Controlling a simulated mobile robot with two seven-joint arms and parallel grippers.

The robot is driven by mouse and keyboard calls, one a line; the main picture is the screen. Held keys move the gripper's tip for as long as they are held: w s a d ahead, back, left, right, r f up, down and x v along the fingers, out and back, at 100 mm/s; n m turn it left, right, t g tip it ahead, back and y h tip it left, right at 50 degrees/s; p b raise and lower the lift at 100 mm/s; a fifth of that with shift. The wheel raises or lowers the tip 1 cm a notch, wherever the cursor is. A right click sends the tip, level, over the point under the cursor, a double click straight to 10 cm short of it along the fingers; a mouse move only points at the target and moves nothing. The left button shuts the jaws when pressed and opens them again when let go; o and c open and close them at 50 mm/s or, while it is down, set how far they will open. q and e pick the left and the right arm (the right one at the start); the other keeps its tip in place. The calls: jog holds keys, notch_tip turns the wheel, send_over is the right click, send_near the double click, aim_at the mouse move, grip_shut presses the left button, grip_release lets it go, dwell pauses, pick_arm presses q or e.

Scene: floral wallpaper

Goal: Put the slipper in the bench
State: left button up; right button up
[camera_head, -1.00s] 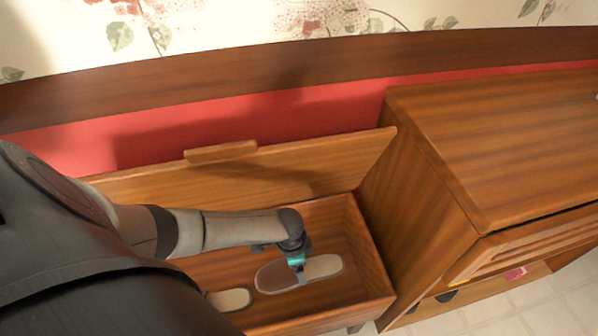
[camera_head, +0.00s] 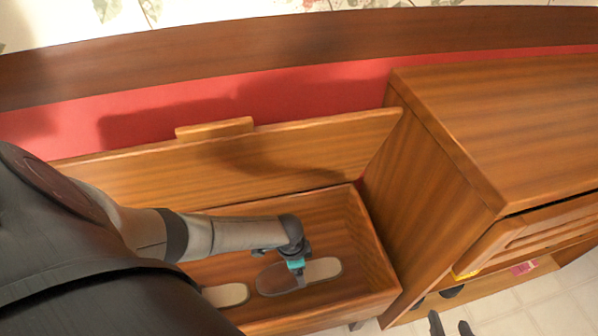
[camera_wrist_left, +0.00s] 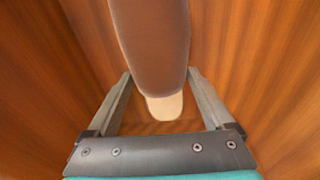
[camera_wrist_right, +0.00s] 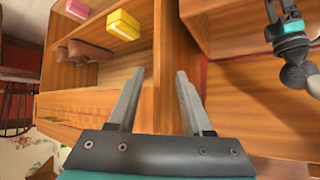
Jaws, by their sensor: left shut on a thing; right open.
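The bench (camera_head: 330,311) is an open wooden box with its lid (camera_head: 290,150) raised against the red wall. My left gripper (camera_head: 296,271) is shut on a brown slipper with a pale end (camera_head: 322,269), which lies within the outline of the box. I cannot tell whether its sole touches the floor of the box. In the left wrist view the slipper (camera_wrist_left: 155,45) runs between the fingers. A second slipper (camera_head: 226,294) is in the box to the left, partly hidden by my left arm. My right gripper (camera_head: 449,321) is open and empty, in front of the cabinet.
A wooden cabinet (camera_head: 520,130) stands right of the bench. In the right wrist view its shelves hold a yellow box (camera_wrist_right: 123,24), a pink box (camera_wrist_right: 78,9) and brown shoes (camera_wrist_right: 90,52). Tiled floor (camera_head: 520,310) shows at the lower right.

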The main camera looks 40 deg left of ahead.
pick_arm(q)
jog(key=shift+f+b, duration=0.35)
jog(key=shift+f, duration=0.25)
jog(key=shift+f+b, duration=0.35)
jog(key=shift+f, duration=0.15)
jog(key=shift+f+b, duration=0.3)
jog(key=shift+f, duration=0.2)
pick_arm(e)
jog(key=shift+w+a+r+t+y, duration=0.1)
jog(key=shift+a+r+t+y, duration=0.25)
jog(key=shift+a+t, duration=0.35)
jog(key=shift+w+a+r+t+y, duration=0.15)
jog(key=shift+a+r+t+y, duration=0.2)
jog(key=shift+a+t, duration=0.3)
jog(key=shift+w+a+r+t+y, duration=0.1)
jog(key=shift+a+r+t+y, duration=0.1)
jog(key=shift+a+t+y, duration=0.35)
pick_arm(q)
jog(key=shift+f, duration=0.2)
jog(key=o, duration=1.2)
pick_arm(e)
jog(key=shift+a+r+t, duration=0.1)
jog(key=shift+a+t, duration=0.05)
jog(key=shift+t, duration=0.15)
pick_arm(q)
jog(key=shift+r, duration=0.2)
